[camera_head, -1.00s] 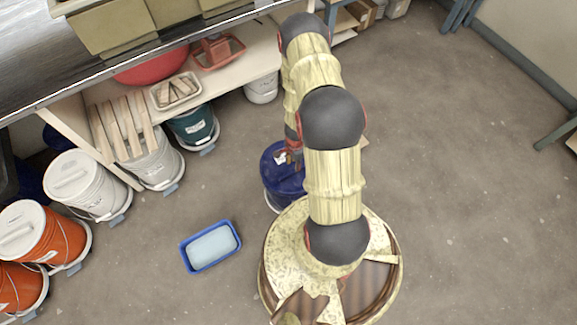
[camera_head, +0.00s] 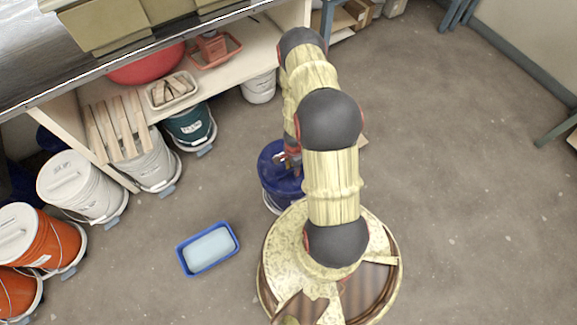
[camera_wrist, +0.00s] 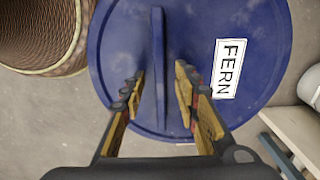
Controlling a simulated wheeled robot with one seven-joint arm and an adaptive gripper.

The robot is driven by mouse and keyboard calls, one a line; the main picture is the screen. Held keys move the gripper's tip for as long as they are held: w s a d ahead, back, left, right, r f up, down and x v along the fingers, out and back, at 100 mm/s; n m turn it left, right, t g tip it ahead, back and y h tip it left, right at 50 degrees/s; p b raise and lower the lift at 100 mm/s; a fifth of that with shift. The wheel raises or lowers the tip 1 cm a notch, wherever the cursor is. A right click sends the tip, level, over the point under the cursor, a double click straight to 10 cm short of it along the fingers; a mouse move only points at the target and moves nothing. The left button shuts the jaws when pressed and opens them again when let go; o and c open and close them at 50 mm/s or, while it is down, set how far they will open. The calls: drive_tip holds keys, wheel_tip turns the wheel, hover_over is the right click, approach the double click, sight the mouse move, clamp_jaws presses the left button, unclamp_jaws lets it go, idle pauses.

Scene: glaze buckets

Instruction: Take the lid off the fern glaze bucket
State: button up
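The fern glaze bucket (camera_head: 276,197) is dark blue and stands on the floor just left of my base, partly hidden by my arm. Its blue lid (camera_wrist: 117,45) fills most of the wrist view and bears a white label (camera_wrist: 230,67) reading FERN. A raised blue handle ridge (camera_wrist: 157,30) runs across the lid. My gripper (camera_wrist: 159,82) is open over the lid, with one finger on each side of the ridge. A gap shows between each finger and the ridge. In the head view the lid (camera_head: 270,158) appears seated on the bucket.
A blue tray (camera_head: 181,253) lies on the floor to the left. White, teal and orange buckets stand by the shelf (camera_head: 262,65) at left. A white bucket (camera_head: 258,89) stands behind the fern bucket.

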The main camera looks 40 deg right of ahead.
drive_tip(key=shift+f, duration=0.25)
drive_tip(key=shift+c, duration=0.4)
clamp_jaws()
